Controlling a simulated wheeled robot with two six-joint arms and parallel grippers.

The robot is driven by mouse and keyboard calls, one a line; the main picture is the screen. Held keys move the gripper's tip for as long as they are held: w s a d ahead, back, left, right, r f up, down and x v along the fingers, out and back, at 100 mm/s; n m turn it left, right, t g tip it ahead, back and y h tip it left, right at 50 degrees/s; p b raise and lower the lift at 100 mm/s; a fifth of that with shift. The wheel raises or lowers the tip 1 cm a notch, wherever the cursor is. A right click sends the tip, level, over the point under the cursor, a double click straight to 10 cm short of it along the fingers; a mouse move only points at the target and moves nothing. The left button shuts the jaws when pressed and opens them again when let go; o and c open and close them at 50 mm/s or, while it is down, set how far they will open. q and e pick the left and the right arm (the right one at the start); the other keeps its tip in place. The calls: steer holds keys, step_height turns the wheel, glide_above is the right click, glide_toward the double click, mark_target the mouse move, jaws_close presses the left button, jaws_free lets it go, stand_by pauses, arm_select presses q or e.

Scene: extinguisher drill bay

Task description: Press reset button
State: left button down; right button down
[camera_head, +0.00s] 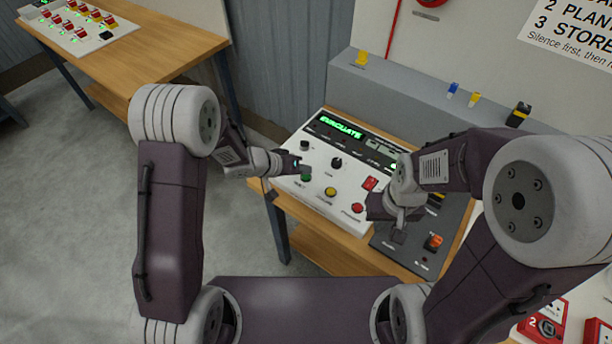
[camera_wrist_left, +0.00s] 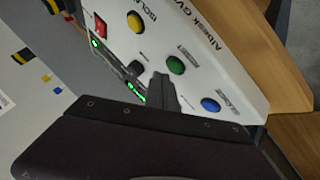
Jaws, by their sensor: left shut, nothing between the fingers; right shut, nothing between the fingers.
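The green button (camera_head: 306,178) sits on the sloped white panel (camera_head: 322,158), just below my left gripper's tip. In the left wrist view the green button (camera_wrist_left: 175,65) has a label reading RESET. My left gripper (camera_head: 300,170) is shut and empty, its fingertips (camera_wrist_left: 160,80) close beside the button; I cannot tell if they touch it. A blue button (camera_wrist_left: 210,104) is on the other side of the fingers. My right gripper (camera_head: 392,220) is shut and empty over the right part of the panel and the dark console beside it.
A yellow button (camera_head: 331,192) and a red button (camera_head: 357,208) lie in line with the green one. A lit green display (camera_head: 340,127) reads EVACUATE. The dark console (camera_head: 410,257) carries an orange switch (camera_head: 433,242). A grey ledge (camera_head: 400,85) runs behind. Another table (camera_head: 150,45) stands far left.

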mark_target(303, 178)
arm_select(q)
steer(key=shift+f, duration=0.1)
stand_by(0.7)
steer(key=shift+f, duration=0.3)
steer(key=shift+f, duration=0.45)
stand_by(0.5)
stand_by(0.4)
steer(key=shift+r+p, duration=0.85)
steer(key=shift+p, duration=0.1)
step_height(303, 178, up, 5)
steer(key=p, duration=0.6)
steer(key=shift+r, duration=0.15)
